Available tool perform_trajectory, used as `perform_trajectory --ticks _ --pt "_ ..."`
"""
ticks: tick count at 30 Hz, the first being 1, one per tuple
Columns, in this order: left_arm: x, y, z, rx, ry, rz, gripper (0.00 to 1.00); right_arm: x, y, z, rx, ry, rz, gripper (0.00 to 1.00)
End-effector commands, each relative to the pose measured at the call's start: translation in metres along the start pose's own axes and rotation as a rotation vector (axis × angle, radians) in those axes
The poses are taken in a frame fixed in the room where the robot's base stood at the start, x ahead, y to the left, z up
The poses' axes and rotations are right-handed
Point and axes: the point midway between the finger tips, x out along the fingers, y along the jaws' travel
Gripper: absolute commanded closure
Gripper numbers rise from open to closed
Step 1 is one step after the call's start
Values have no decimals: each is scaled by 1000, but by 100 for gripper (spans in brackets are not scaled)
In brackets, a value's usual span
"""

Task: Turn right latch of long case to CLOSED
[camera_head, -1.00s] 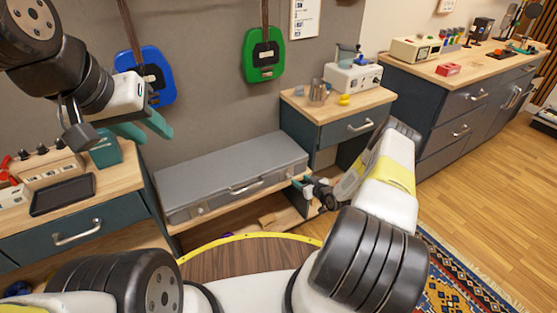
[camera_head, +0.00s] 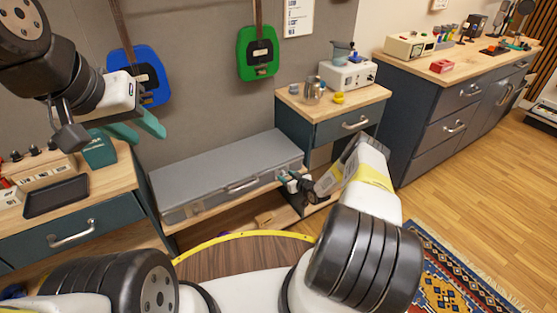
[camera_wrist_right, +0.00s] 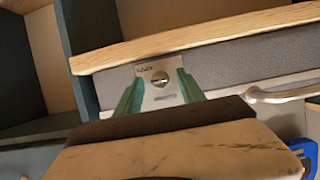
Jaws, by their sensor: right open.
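The long grey case (camera_head: 225,172) lies on a low wooden shelf in the head view, with a handle on its front. Its right latch is a small metal plate with a round slotted knob (camera_wrist_right: 160,79) in the right wrist view. My right gripper (camera_wrist_right: 158,84) is open, with one green finger on each side of the latch plate. In the head view my right gripper (camera_head: 290,180) is at the case's front right end and hides that latch. My left gripper (camera_head: 148,130) is open and empty above the left cabinet, with its teal fingers apart.
The left cabinet (camera_head: 70,228) carries a dark tray (camera_head: 56,196) and a teal box. A right cabinet (camera_head: 345,112) with a metal cup stands beside the case. The shelf edge (camera_wrist_right: 200,36) runs close to my right fingers.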

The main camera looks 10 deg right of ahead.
Motion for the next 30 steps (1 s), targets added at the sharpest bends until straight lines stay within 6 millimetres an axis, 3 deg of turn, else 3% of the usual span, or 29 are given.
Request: perform_trajectory --ticks 1,8,20,30 --pt "0 0 0 0 0 0 64 0 0 0 0 0 0 53" --pt "0 0 0 0 0 0 64 0 0 0 0 0 0 98" --pt "0 0 0 0 0 0 64 0 -2 0 -40 0 14 100" --pt "0 0 0 0 0 0 64 0 -4 0 -251 0 100 100"
